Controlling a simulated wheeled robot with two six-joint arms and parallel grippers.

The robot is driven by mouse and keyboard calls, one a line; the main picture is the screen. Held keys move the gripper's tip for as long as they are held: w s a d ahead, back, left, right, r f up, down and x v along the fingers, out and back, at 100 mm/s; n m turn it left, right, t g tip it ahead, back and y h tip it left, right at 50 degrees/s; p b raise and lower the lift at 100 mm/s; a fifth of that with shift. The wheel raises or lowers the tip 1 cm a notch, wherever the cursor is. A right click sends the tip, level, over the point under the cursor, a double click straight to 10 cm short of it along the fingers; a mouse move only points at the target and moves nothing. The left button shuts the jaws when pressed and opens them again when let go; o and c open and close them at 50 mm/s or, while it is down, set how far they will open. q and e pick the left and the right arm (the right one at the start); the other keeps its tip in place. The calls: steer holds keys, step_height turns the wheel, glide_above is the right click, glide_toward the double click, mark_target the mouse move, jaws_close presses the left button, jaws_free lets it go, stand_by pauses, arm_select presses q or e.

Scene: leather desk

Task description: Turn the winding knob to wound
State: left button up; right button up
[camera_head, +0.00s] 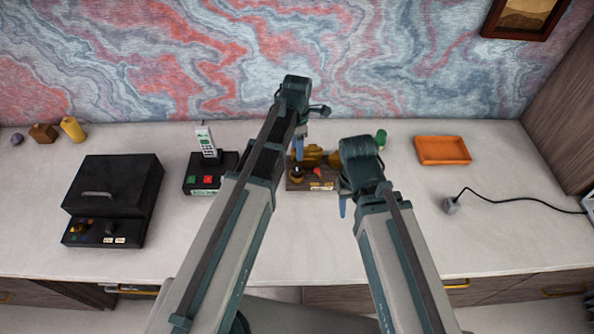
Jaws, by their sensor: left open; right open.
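A small device with a brown base (312,185) stands on the desk between my two arms. It carries a brass-coloured part (316,155), a dark round knob (297,172) and a small red part (317,172). I cannot tell which part is the winding knob, and my arms hide some of the device. My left gripper (298,148) is open, pointing down at the device's back left edge. I cannot tell whether it touches the device. My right gripper (342,206) is open and empty, to the right of the device and nearer the front.
A black box (115,188) with small controls and a phone on a dark base (208,172) stand to the left. A green-topped item (381,138), an orange tray (442,150) and a corded plug (451,206) are to the right. The desk front (480,240) is clear.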

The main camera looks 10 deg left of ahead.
mark_target(297, 167)
arm_select(q)
step_height(297, 167, down, 9)
steer(key=b, duration=0.7)
steer(key=shift+b, duration=0.4)
jaws_close()
